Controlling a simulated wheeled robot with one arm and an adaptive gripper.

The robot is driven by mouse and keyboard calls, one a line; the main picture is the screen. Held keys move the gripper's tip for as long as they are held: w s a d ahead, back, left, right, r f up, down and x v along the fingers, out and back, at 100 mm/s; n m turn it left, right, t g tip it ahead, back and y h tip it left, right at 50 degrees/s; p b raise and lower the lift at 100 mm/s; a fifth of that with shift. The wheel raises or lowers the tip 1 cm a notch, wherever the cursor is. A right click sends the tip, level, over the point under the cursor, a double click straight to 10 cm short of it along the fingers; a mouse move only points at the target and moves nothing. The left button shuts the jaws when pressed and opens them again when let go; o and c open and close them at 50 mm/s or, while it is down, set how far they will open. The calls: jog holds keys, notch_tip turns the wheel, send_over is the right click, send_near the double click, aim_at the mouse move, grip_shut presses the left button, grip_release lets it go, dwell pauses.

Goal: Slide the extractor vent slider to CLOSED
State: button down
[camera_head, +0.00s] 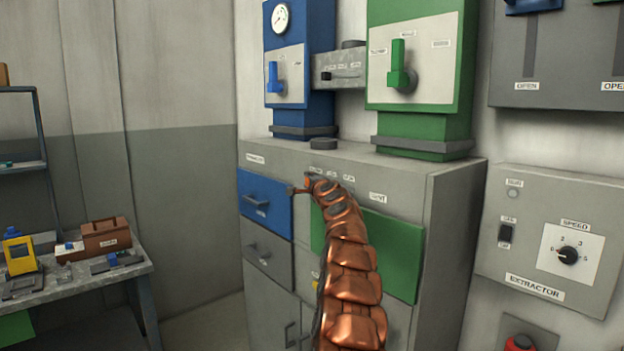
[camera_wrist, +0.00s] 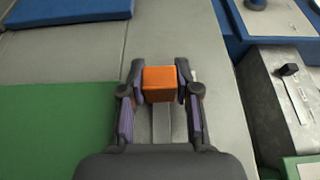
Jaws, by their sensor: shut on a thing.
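My gripper (camera_wrist: 160,88) is shut on this knob, one finger on each side. My copper arm hides part of the cabinet front, and the slot does not show in the head view.
The grey cabinet (camera_head: 452,210) carries a blue unit (camera_head: 283,75) and a green unit (camera_head: 416,52). At right are a grey EXTRACTOR box (camera_head: 556,195) and a slotted panel (camera_head: 570,60) with labels reading OPEN. A blue drawer (camera_head: 265,203) is beside my gripper.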

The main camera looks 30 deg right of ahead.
jog(key=shift+r, duration=0.15)
jog(key=c, duration=1.3)
grip_release()
jog(key=shift+o, duration=1.1)
jog(key=shift+w, duration=0.15)
jog(key=shift+a, duration=0.1)
